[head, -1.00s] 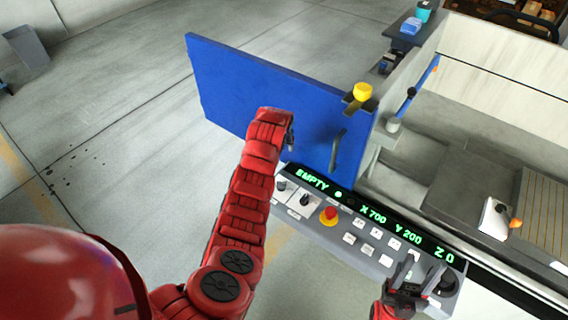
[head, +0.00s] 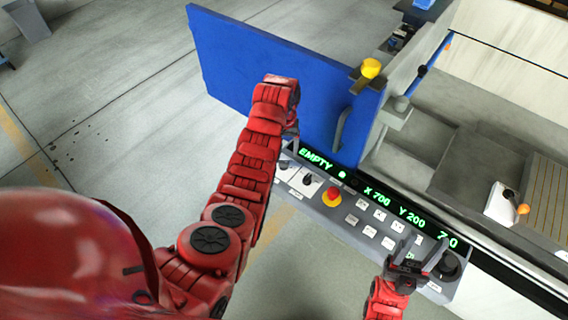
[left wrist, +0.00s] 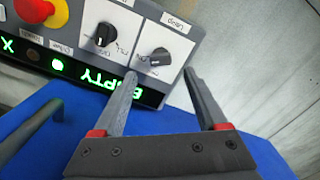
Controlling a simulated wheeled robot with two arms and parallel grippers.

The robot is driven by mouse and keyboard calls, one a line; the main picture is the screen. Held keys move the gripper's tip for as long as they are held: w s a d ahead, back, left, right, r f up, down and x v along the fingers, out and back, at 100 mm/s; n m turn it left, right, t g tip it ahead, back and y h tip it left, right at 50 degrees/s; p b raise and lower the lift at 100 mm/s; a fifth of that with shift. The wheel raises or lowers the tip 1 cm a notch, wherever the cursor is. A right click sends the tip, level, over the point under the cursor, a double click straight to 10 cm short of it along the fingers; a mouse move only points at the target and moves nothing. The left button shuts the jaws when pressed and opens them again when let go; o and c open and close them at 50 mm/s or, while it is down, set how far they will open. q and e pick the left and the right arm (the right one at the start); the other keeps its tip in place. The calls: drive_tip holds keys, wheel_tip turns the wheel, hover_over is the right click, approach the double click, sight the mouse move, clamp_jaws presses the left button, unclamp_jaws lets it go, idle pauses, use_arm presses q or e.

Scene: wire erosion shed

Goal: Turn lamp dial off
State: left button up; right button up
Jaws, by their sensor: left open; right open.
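The lamp dial (left wrist: 159,57) is a small black knob on a white plate, upside down in the left wrist view; its label seems to read "Lamp". My left gripper (left wrist: 163,74) is open, its two fingertips at either side of the dial's near edge. I cannot tell whether they touch anything. In the head view my left gripper (head: 290,137) is over the left end of the control panel (head: 342,222) and hides most of the lamp dial. My right gripper (head: 423,250) is open and empty over the panel's right end.
A second black dial (left wrist: 104,38) and a red emergency button (left wrist: 34,8) on yellow sit beside the lamp dial. A green-lit display (head: 375,195) runs along the panel. A blue door (head: 255,70) stands behind my left gripper. A black knob (head: 449,266) is by my right gripper.

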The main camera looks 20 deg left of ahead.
sight(284, 161)
use_arm(q)
wheel_tip(284, 161, down, 4)
drive_tip(key=shift+s+r+p, duration=0.15)
drive_tip(key=shift+p, duration=0.4)
drive_tip(key=shift+f, duration=1.35)
clamp_jaws()
